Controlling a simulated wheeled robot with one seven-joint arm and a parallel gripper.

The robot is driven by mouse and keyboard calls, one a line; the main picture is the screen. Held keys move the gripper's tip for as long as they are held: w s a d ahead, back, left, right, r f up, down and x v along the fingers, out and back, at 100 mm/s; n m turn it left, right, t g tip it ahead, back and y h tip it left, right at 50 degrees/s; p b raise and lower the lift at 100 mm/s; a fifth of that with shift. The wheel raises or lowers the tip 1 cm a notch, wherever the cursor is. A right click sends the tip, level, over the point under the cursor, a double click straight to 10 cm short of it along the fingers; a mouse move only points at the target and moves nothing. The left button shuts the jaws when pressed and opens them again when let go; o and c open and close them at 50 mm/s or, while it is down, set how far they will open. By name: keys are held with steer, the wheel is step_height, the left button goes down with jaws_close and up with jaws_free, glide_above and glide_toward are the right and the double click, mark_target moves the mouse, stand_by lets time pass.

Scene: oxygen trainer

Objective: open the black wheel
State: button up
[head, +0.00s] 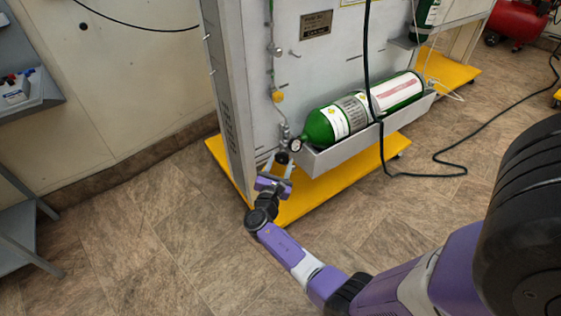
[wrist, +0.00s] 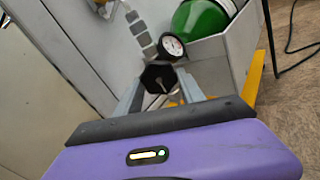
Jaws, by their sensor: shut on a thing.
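The black wheel (head: 282,157) is a small dark knob low on the panel, below and left of the green cylinder. In the wrist view the black wheel (wrist: 157,76) shows as a dark faceted knob facing me, with a thin metal rod in front of it. My gripper (head: 277,164) reaches it from below, and its fingers lie on either side of the wheel. In the wrist view my gripper (wrist: 160,88) is shut on the wheel; the exact contact is partly hidden.
A green cylinder (head: 318,129) lies in a grey trough (head: 345,150) close to the wheel. A pressure gauge (wrist: 172,45) sits just above right of it. The yellow base (head: 385,149) juts out below. A black cable (head: 378,105) hangs in front of the cylinder.

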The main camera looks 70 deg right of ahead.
steer(key=shift+f, duration=0.15)
steer(key=o, duration=1.4)
steer(key=shift+c, duration=0.2)
steer(key=shift+a, duration=0.15)
steer(key=s+a+p, duration=0.1)
steer(key=a, duration=0.6)
steer(key=shift+s+a+p, duration=0.25)
steer(key=shift+p, duration=0.1)
steer(key=shift+w, duration=0.1)
